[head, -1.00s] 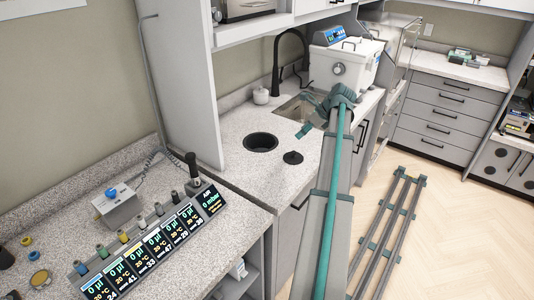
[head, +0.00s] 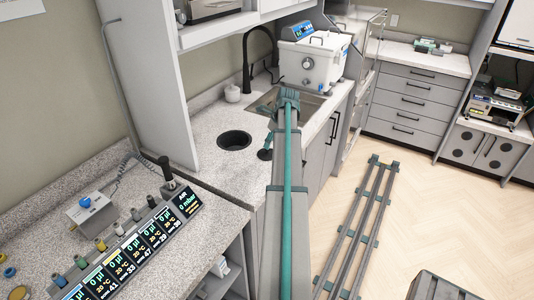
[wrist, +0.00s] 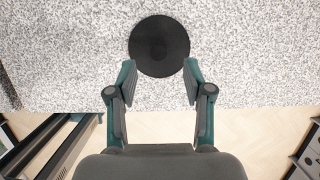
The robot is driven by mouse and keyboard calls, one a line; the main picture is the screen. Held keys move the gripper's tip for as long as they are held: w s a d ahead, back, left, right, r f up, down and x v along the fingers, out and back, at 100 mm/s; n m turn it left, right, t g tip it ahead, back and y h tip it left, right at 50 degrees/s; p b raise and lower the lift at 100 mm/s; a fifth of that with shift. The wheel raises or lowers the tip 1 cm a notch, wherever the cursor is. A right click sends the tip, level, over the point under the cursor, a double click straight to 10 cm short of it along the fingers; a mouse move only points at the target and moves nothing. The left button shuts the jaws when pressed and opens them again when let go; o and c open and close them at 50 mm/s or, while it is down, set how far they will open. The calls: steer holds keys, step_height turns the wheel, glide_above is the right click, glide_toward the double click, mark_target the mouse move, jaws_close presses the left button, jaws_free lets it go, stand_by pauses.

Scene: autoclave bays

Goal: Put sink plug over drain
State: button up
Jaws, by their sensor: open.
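The sink plug is a flat black disc with a small raised centre. It lies on the speckled counter near the front edge, and it fills the upper middle of the wrist view (wrist: 159,40).
Behind is a rectangular sink (head: 303,104) with a black faucet (head: 247,62), partly hidden by my arm. A white bath unit (head: 312,60) stands beyond it. A control panel with several displays (head: 130,252) is at left. Floor rails (head: 362,225) lie at right.

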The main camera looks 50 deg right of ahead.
mark_target(267, 152)
steer(key=shift+p+x, duration=0.95)
steer(key=shift+x, duration=1.4)
steer(key=shift+r, duration=0.1)
jaws_close()
